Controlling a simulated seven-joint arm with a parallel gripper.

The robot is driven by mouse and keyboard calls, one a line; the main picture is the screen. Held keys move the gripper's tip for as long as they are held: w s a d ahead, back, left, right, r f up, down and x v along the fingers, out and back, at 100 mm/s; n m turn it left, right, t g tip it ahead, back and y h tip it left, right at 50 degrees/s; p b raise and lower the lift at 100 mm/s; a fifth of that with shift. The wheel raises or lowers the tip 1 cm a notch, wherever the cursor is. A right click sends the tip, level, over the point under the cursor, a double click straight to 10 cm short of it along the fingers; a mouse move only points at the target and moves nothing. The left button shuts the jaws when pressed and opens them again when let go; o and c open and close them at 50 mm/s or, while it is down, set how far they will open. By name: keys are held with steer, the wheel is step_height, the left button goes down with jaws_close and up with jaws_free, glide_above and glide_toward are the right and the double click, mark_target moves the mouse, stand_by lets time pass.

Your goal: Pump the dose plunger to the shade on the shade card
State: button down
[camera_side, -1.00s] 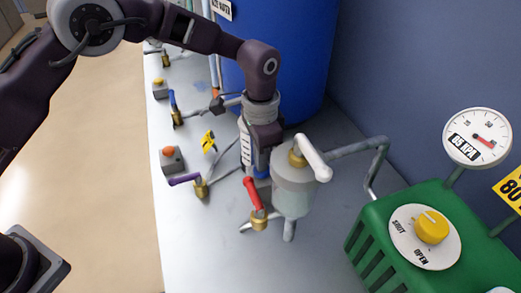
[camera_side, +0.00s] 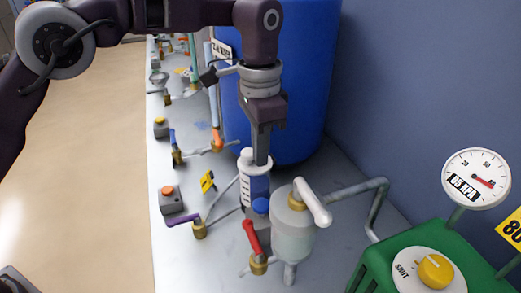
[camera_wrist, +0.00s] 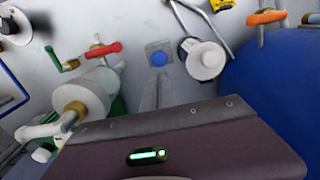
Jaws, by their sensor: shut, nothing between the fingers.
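A round blue knob on a square grey base, which I take to be the dose plunger (camera_wrist: 159,59), lies just beyond my fingertips in the wrist view. In the side view a blue cap (camera_side: 260,205) shows below my gripper (camera_side: 262,160). My gripper (camera_wrist: 157,90) is shut and empty, pointing down, and appears above the cap with a gap. I cannot make out a shade card for certain.
A red-handled valve (camera_side: 253,240) is in front. A blue drum (camera_side: 300,80) is behind. A green housing (camera_side: 410,260) with a yellow dial and gauge (camera_side: 476,178) is at right.

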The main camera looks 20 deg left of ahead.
mark_target(261, 205)
stand_by(0.4)
step_height(261, 205, down, 12)
steer(key=shift+d+r, duration=0.1)
stand_by(0.9)
steer(key=shift+s+f, duration=0.1)
steer(key=shift+f, duration=1.25)
step_height(261, 205, up, 14)
steer(key=shift+r, duration=0.25)
